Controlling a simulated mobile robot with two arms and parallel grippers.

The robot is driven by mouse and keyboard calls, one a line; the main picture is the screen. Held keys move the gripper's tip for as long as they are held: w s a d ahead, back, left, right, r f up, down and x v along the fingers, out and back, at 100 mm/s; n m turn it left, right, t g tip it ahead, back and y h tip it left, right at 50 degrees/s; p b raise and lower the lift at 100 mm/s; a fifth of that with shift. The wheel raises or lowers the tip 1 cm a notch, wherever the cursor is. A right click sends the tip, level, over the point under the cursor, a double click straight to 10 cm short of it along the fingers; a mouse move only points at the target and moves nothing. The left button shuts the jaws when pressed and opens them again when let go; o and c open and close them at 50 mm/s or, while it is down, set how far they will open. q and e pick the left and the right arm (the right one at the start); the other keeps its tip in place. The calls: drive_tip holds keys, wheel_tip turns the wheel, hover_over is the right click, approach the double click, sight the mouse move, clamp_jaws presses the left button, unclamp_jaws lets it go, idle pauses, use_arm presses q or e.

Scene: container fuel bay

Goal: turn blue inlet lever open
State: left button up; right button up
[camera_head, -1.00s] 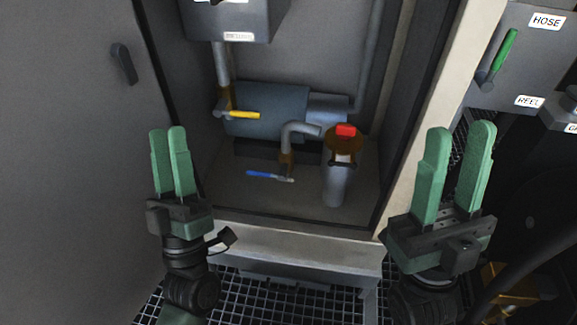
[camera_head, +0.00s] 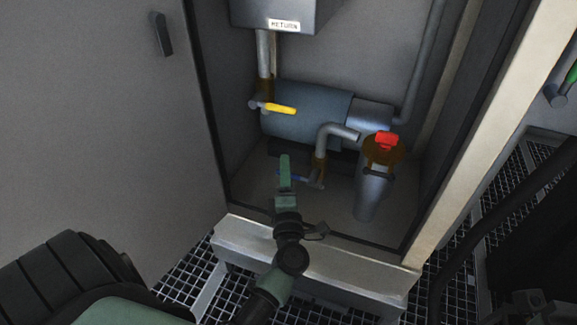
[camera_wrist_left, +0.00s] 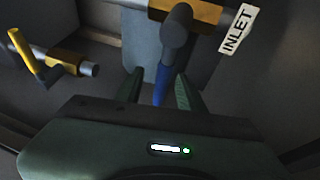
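The blue inlet lever (camera_head: 298,178) sits low in the cabinet on the brass valve (camera_head: 319,170) under the bent grey pipe. It runs roughly sideways in the head view, partly hidden behind my left gripper (camera_head: 284,160), which shows almost edge-on in front of it. In the left wrist view, the blue lever (camera_wrist_left: 161,88) lies between the two green fingers of my left gripper (camera_wrist_left: 158,80). The fingers are apart, one on each side of the lever; contact cannot be told. The INLET label (camera_wrist_left: 237,30) is beside the pipe. My right gripper is not in view.
A yellow lever (camera_head: 281,109) is on the valve above left; a red handle (camera_head: 386,140) tops the grey cylinder (camera_head: 370,195) at right. The cabinet sill (camera_head: 330,262) runs below my left wrist. The open door (camera_head: 110,110) stands at left.

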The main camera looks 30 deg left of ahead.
use_arm(q)
drive_tip(key=shift+x, duration=1.05)
clamp_jaws()
idle(0.7)
